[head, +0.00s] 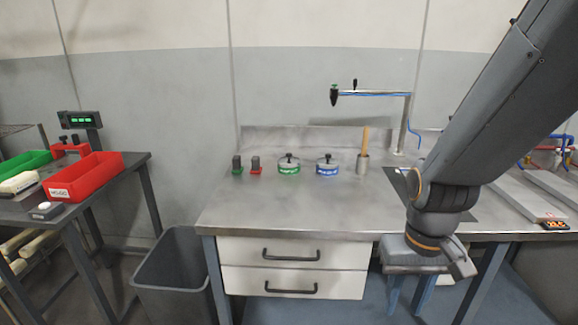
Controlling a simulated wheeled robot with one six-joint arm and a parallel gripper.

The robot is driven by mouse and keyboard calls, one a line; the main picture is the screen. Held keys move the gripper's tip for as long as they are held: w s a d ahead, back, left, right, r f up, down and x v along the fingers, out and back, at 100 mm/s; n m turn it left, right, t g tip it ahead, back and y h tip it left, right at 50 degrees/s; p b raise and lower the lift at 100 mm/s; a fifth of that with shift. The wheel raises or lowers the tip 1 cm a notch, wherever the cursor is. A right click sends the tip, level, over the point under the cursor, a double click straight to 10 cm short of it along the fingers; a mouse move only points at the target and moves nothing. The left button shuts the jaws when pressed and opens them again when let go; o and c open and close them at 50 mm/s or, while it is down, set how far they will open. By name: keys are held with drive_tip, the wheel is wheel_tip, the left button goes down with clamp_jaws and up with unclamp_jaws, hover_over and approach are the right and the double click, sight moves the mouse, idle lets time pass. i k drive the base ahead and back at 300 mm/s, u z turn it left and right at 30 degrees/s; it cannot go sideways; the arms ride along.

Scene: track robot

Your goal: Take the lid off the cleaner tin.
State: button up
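Two small round metal tins with black-knobbed lids stand side by side on the steel bench. One has a green label (288,166) and the other a blue label (327,167). Both lids look seated on their tins. The label print is too small to read, so I cannot tell which is the cleaner tin. My gripper (454,268) hangs low at the right, in front of the bench's front edge and well to the right of both tins. Its fingertips are not clear, so its opening cannot be made out.
Two small dark blocks, one with a green base (237,167) and one with a red base (255,168), stand left of the tins. A cup with a wooden handle (364,150) stands right of them. The bench front (290,215) is clear. A grey bin (176,285) stands below left.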

sight(288, 161)
drive_tip(key=u, duration=2.1)
drive_tip(key=i, duration=0.8)
drive_tip(key=z, duration=1.35)
